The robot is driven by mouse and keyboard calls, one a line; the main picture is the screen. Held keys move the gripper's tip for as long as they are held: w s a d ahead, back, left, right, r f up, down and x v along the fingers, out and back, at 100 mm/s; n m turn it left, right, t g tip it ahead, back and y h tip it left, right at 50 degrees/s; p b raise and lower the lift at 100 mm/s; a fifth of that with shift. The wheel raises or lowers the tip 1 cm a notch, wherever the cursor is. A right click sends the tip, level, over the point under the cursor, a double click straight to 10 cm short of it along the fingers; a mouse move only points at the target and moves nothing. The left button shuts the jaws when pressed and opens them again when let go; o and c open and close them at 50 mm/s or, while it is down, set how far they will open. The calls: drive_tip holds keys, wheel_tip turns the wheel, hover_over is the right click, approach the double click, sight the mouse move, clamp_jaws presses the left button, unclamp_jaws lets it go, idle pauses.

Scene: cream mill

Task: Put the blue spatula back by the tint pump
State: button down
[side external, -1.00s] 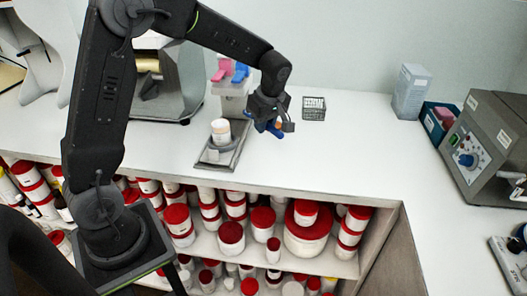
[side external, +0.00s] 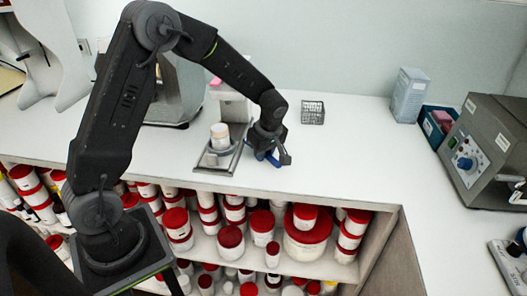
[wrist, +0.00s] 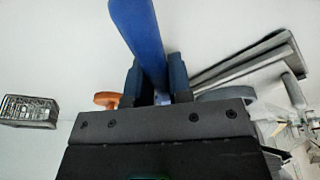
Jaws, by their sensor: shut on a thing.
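My gripper (side external: 268,158) is low over the white counter, just right of the grey tray with the cup. It is shut on the blue spatula (wrist: 142,35), whose flat blue length runs away between the fingers in the wrist view. In the side view only small blue parts show at the fingers, and I cannot tell whether the spatula touches the counter. A white dispenser stand with a pink top (side external: 216,83), which may be the tint pump, stands behind the arm, partly hidden by it.
A grey tray (side external: 229,165) holding a white cup (side external: 220,135) lies close left of my gripper. A wire rack (side external: 313,112) stands behind to the right. An orange round thing (wrist: 106,99) shows beside the fingers.

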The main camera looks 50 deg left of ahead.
sight(270, 156)
drive_tip(key=shift+f, duration=0.2)
drive_tip(key=c, duration=1.5)
unclamp_jaws()
drive_tip(key=shift+f, duration=0.1)
drive_tip(key=o, duration=0.5)
drive_tip(key=shift+c, duration=0.2)
drive_tip(key=v, duration=1.3)
drive_tip(key=s+d+r+m+t+h, duration=0.1)
drive_tip(key=s+d+r+m+t, duration=0.1)
drive_tip(key=s+m, duration=0.4)
drive_tip(key=s+d+r+m+t+h, duration=0.1)
drive_tip(key=s+d+r+m, duration=0.1)
drive_tip(key=s+m, duration=0.4)
drive_tip(key=s+d+r+m+t, duration=0.2)
drive_tip(key=s+m, duration=0.4)
drive_tip(key=s, duration=0.4)
drive_tip(key=shift+d+r+t+h, duration=0.3)
drive_tip(key=shift+d+r+h, duration=0.15)
drive_tip(key=shift+d, duration=0.55)
